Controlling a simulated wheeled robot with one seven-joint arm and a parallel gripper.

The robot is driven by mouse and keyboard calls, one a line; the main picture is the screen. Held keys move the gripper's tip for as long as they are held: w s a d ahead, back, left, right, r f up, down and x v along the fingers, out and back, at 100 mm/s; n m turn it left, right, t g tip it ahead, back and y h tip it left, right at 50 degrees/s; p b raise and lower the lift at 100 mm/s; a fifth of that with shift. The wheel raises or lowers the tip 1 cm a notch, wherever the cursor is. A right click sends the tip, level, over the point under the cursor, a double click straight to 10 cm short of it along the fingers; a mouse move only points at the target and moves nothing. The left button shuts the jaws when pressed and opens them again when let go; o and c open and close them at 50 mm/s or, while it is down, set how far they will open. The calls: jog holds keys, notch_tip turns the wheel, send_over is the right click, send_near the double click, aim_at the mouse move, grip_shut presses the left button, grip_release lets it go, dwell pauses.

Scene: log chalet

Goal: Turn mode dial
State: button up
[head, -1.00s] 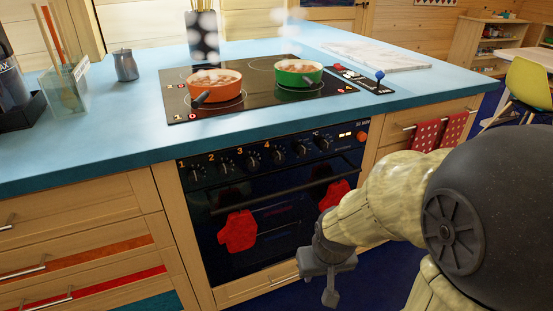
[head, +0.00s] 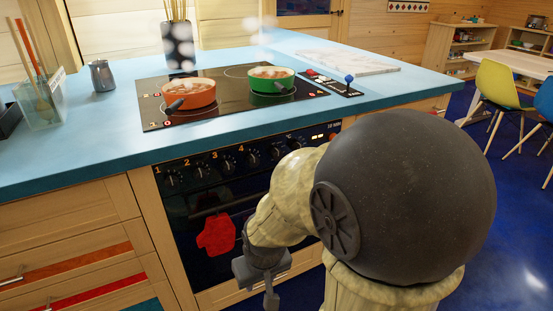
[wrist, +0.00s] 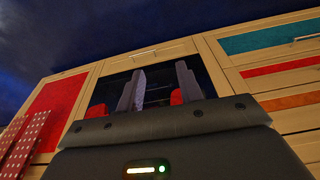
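A row of black dials (head: 227,162) runs along the top of the dark oven front (head: 195,205), with the numbers 1 to 4 beside the left ones. The right-hand dials have small markings I cannot read well, so I cannot tell which is the mode dial. My gripper (head: 265,284) hangs low in front of the oven, below and apart from the dials, partly hidden by my arm. In the wrist view its two fingers (wrist: 158,92) stand apart with nothing between them, facing the oven glass.
An orange pot (head: 190,95) and a green pot (head: 270,82) steam on the black hob (head: 225,105) above the oven. A red mitt (head: 216,234) hangs on the oven front. Wooden drawers (head: 70,235) are left. Chairs (head: 503,85) stand at the far right; blue floor there is clear.

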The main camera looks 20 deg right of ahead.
jog(key=o, duration=0.3)
jog(key=shift+o, duration=0.3)
jog(key=shift+w+d, duration=0.25)
jog(key=w+d+r+t+p, duration=0.2)
jog(key=w+d+t+p, duration=0.5)
jog(key=w+d, duration=0.45)
jog(key=s+d+r+m+t+y+p, duration=0.1)
jog(key=s+d+r+t+p, duration=0.1)
jog(key=d+r+t+p, duration=0.3)
notch_tip(320, 180, up, 4)
jog(key=d+t, duration=0.2)
jog(key=t, duration=0.1)
jog(key=shift+s+d+f+m+p, duration=0.15)
jog(key=shift+m+p, duration=0.25)
